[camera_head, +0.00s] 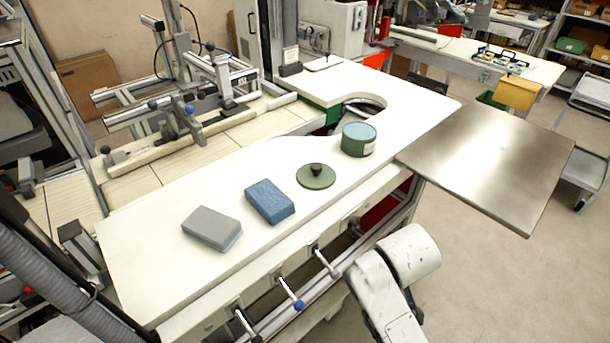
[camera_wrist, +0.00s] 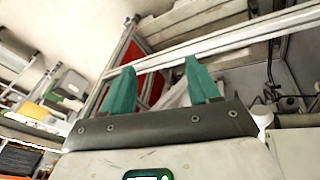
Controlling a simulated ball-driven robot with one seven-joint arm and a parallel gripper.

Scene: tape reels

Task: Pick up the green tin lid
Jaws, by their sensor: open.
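The green tin lid (camera_head: 316,176) is a flat green disc with a dark knob on top. It lies on the white worktop in the head view, apart from the things beside it. A green tin (camera_head: 359,139) with a blue-green top stands behind it to the right. My gripper (camera_wrist: 158,85) shows in the wrist view with two green fingers spread apart and nothing between them. The lid is not in the wrist view. In the head view my arm is at the lower right, below the worktop's front edge, and the fingers do not show there.
A blue block (camera_head: 269,201) and a grey block (camera_head: 211,228) lie left of the lid on the white worktop (camera_head: 150,270). A steel plate (camera_head: 490,165) extends at the right. Levers stick out below the front edge. The worktop in front of the lid is clear.

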